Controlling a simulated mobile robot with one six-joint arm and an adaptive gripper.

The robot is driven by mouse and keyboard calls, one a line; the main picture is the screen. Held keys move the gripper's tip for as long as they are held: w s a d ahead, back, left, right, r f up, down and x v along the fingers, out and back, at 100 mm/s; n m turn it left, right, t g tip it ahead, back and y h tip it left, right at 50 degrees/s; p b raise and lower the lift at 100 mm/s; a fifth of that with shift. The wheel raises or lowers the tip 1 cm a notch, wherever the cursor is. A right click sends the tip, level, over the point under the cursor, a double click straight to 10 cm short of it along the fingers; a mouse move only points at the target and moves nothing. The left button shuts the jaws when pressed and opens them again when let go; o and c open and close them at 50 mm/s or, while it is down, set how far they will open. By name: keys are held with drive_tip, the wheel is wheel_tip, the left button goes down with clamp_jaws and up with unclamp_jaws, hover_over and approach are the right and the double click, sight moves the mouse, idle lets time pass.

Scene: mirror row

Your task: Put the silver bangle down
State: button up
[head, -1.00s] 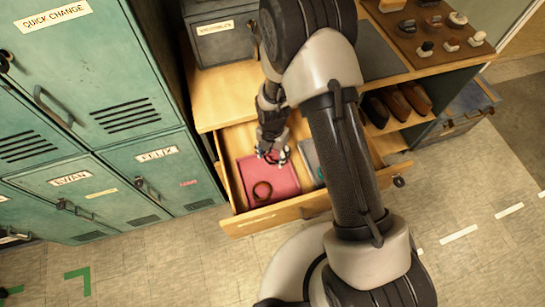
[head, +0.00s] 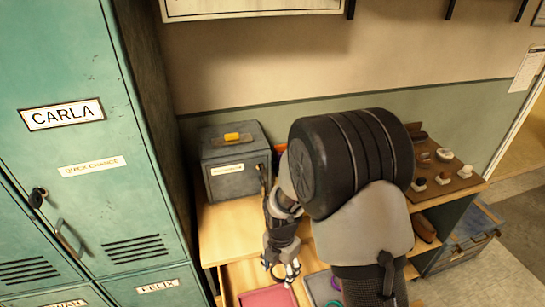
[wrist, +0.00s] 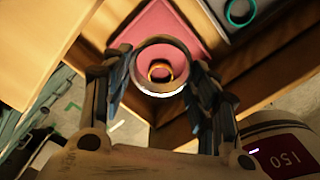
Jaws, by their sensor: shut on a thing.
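The silver bangle (wrist: 160,93) is held between the two fingers of my gripper (wrist: 160,66), seen as a ring with a bright lower rim. In the head view my gripper (head: 281,267) hangs fingers-down over the open drawer at the cabinet's front. In the wrist view the pink tray (wrist: 185,32) lies below the bangle, and a gold-brown bangle (wrist: 167,79) on it shows through the ring. The held bangle appears apart from the tray. The pink tray also shows at the bottom of the head view (head: 268,298), cut off by the edge.
A grey tray (head: 318,287) beside the pink one holds a green bangle (wrist: 231,18). A grey box (head: 228,180) stands on the cabinet top behind. Teal lockers (head: 100,140) rise at the left. A brown board (head: 455,178) with several small items is at the right.

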drive_tip(key=d+r+m, duration=0.4)
drive_tip(key=d+m, duration=0.2)
drive_tip(key=m, duration=0.8)
drive_tip(key=d+r+m, duration=0.4)
drive_tip(key=d+m, duration=0.1)
drive_tip(key=m, duration=0.9)
drive_tip(key=shift+s+d+r, duration=0.2)
drive_tip(key=shift+s+d, duration=0.15)
drive_tip(key=shift+s, duration=0.05)
